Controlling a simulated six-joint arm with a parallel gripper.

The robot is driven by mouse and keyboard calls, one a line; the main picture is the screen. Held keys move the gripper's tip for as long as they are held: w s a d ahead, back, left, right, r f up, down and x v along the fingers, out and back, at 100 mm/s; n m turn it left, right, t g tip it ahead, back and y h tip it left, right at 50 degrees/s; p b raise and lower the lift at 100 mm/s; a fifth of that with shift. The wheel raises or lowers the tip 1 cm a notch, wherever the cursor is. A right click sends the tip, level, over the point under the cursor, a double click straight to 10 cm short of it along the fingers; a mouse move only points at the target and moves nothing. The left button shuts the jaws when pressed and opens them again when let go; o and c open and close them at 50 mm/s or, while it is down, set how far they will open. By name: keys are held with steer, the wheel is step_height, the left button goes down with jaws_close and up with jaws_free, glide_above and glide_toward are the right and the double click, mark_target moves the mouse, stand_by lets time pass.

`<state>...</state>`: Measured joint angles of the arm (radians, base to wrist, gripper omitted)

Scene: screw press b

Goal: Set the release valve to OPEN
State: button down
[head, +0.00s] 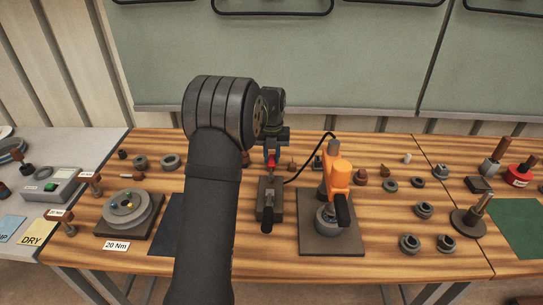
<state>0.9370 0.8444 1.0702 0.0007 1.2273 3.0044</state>
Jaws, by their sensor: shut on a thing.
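My gripper (271,153) points down over the back end of a dark grey pump block (270,190) in the middle of the wooden table. A small red part (271,164), which looks like the release valve's handle, shows right under the fingertips. My gripper appears shut on it. The fingers are small and dark here, and the valve's OPEN marking and exact angle cannot be made out. A black lever grip (267,226) sticks out at the block's front end.
An orange press (341,172) stands on a dark plate (331,245) just right of the block, joined by a black hose (311,157). A round grey fixture (129,208) labelled 20 Nm is at left. Several grey rings and a red pot (518,176) lie at right.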

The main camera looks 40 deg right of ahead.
mark_target(272, 159)
steer(key=c, duration=1.2)
jaws_free()
step_height(272, 159, up, 18)
steer(key=shift+f, duration=0.25)
step_height(272, 159, down, 18)
steer(key=shift+r, duration=0.25)
